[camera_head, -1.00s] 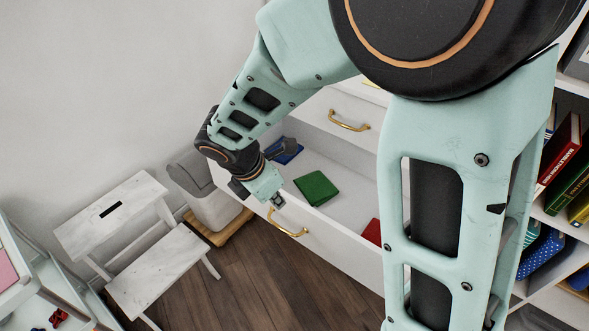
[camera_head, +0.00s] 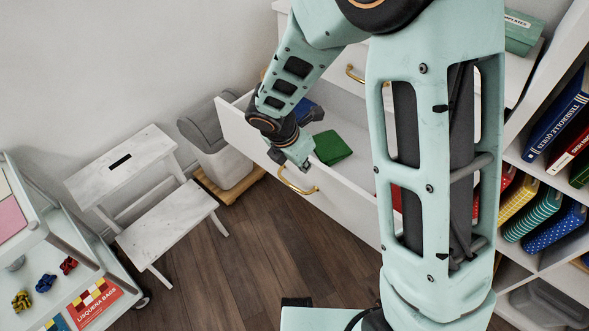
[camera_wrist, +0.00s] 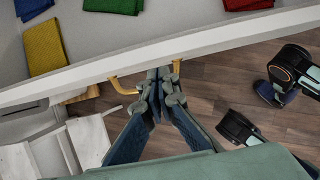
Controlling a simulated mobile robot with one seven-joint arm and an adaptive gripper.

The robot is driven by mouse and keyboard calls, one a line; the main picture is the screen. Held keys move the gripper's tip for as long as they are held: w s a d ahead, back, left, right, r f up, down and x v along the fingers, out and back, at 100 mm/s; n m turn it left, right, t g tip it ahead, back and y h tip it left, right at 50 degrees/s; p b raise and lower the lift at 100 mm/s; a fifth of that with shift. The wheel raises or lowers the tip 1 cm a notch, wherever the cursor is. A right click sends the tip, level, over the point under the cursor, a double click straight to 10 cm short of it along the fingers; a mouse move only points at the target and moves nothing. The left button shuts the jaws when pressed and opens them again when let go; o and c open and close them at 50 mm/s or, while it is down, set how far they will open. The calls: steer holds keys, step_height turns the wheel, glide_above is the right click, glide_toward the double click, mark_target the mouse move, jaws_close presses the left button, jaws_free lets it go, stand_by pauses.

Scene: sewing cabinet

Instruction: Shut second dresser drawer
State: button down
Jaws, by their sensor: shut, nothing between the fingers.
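The open white dresser drawer (camera_head: 342,196) sticks out from the dresser, with a brass handle (camera_head: 298,186) on its front. In the wrist view the drawer's front edge (camera_wrist: 225,37) runs across the picture, and the brass handle (camera_wrist: 124,88) is partly hidden behind my fingers. My gripper (camera_head: 307,168) is shut and empty at the drawer front, by the handle. In the wrist view its fingertips (camera_wrist: 166,74) lie at the handle and front panel; I cannot tell whether they touch. A green cloth-like item (camera_head: 332,148) lies inside the drawer.
A white step stool (camera_head: 165,215) and a grey bin (camera_head: 216,140) stand to the left. A trolley (camera_head: 60,265) is at the lower left. Bookshelves (camera_head: 530,165) are at the right. Dark wooden floor (camera_head: 240,265) is clear before the drawer.

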steer(key=shift+w+d, duration=0.2)
steer(key=shift+w, duration=0.05)
steer(key=w+d+p, duration=0.6)
steer(key=w+d, duration=0.2)
steer(key=w, duration=0.3)
steer(key=w+d+p, duration=0.5)
steer(key=w+d, duration=0.4)
steer(key=w, duration=0.1)
steer(key=shift+w+p, duration=0.35)
steer(key=shift+w, duration=0.05)
steer(key=shift+s+a, duration=0.1)
steer(key=shift+a, duration=0.05)
